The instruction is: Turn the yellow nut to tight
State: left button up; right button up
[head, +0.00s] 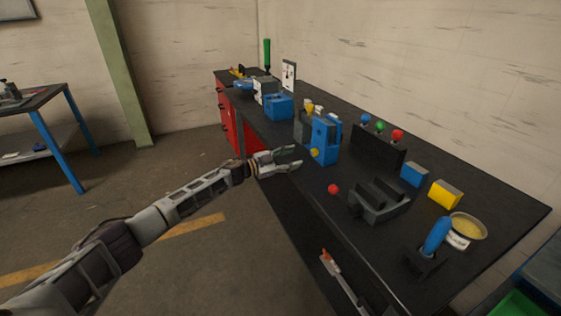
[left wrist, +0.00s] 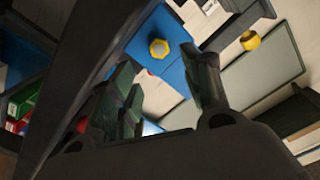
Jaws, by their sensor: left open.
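The yellow nut (head: 315,153) sits on the near side of an upright blue block (head: 327,138) on the dark bench. In the left wrist view the nut (left wrist: 159,48) is a yellow hexagon with a pale centre on the blue face (left wrist: 165,70). My left gripper (head: 299,156) is open and empty, just left of the nut, its fingers pointing towards the block. In the left wrist view the nut shows beyond the gap between the fingertips (left wrist: 160,65), apart from both. My right gripper is not in view.
A red ball knob (head: 333,189) and a dark slotted fixture (head: 380,203) stand nearer on the bench (head: 300,195). A rack (head: 378,145) with coloured knobs is behind. Blue (head: 414,174) and yellow (head: 445,194) blocks, a bowl (head: 466,229) and a blue handle (head: 436,236) are right.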

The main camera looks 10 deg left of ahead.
pick_arm(q)
jog(key=shift+v, duration=2.15)
